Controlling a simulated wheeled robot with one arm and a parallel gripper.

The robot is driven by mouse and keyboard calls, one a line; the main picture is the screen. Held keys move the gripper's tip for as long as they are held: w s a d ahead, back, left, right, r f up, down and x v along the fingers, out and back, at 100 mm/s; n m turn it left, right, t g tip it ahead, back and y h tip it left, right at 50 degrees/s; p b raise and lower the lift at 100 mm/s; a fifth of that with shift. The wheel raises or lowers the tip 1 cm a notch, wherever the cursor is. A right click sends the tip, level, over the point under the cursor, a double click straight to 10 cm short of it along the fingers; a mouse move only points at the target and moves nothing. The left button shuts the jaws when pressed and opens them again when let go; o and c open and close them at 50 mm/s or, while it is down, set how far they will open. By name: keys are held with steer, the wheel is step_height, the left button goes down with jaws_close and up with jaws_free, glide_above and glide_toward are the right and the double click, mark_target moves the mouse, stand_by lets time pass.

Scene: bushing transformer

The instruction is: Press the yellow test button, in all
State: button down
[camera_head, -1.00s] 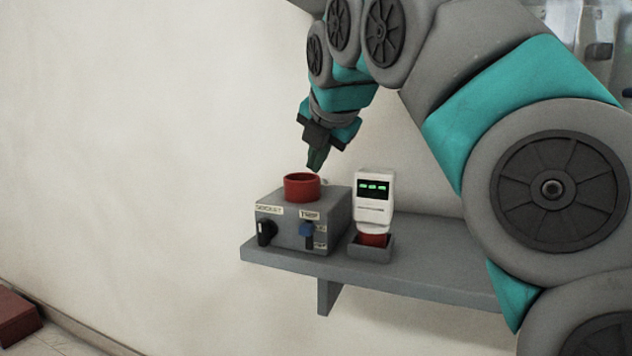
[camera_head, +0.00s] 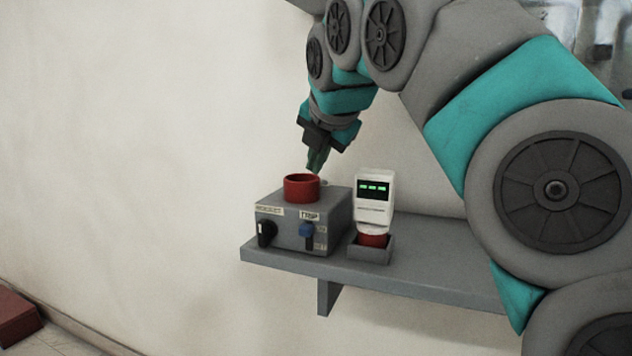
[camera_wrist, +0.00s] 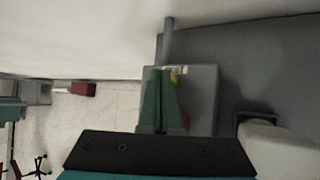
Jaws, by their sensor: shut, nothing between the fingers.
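A grey control box (camera_head: 328,208) stands on the shelf. It carries a red ring-shaped socket (camera_head: 301,188) on top, and a black knob (camera_head: 266,233) and a blue knob (camera_head: 306,231) on its front. My gripper (camera_head: 315,169) is shut and empty, pointing down just above and behind the red socket. In the wrist view the shut green fingers (camera_wrist: 159,72) lie over the box top (camera_wrist: 203,85). A small white and yellow patch (camera_wrist: 180,70) shows beside the fingertips; I cannot tell whether it is the yellow test button. No yellow button is clear in the head view.
A white tester with a green display (camera_head: 374,200) stands in a grey holder (camera_head: 371,252) right of the box. The grey shelf (camera_head: 425,262) runs right, under my arm. The wall is close behind. The space left of the box is free.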

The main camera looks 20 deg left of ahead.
steer(key=shift+f, duration=0.2)
steer(key=shift+f, duration=0.15)
steer(key=shift+f+p, duration=0.35)
steer(key=shift+f, duration=0.05)
stand_by(0.9)
steer(key=shift+r, duration=0.15)
steer(key=shift+r+p, duration=0.7)
steer(key=shift+p, duration=0.7)
step_height(320, 180, up, 3)
steer(key=p, duration=0.2)
steer(key=shift+f+p, duration=0.2)
steer(key=shift+p, duration=0.15)
steer(key=shift+r, duration=1.2)
